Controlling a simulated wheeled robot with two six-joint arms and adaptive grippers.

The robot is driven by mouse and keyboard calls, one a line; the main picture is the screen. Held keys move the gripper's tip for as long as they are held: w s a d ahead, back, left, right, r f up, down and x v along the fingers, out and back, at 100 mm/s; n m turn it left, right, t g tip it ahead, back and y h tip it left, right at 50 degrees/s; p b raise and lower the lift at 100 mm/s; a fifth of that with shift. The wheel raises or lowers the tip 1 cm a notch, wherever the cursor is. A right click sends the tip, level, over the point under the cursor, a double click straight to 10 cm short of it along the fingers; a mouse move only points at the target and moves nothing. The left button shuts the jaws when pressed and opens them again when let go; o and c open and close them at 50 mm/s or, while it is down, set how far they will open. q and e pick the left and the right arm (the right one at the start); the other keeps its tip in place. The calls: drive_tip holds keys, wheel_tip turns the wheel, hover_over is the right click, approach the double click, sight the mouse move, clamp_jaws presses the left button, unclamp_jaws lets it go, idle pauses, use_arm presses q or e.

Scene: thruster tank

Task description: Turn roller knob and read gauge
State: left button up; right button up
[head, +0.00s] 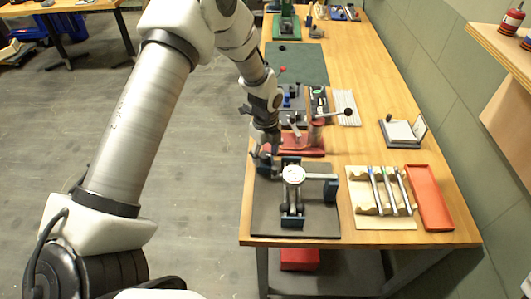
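A white round dial gauge (293,174) faces up on a fixture with blue-grey blocks. The fixture stands on a dark base plate (320,221) near the table's front left corner. A grey horizontal arm (319,176) runs from the gauge to a dark blue post at the right. Dark rollers (292,208) show below the gauge. I cannot make out its reading. My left gripper (264,160) points down at the fixture's back left corner, left of the gauge. Its fingertips are small and dark against the fixture, so the roller knob and any grip on it cannot be told. My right gripper is out of view.
A wooden rack (362,210) with several pen-like tools and a red tray (428,197) stand to the right. A red-based lever device (303,145) stands just behind. A white pad (399,131) lies farther right. The table's left edge is close to my gripper.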

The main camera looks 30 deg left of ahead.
sight(265, 155)
use_arm(q)
drive_tip(key=shift+r, duration=0.1)
wheel_tip(265, 155, up, 12)
idle(0.6)
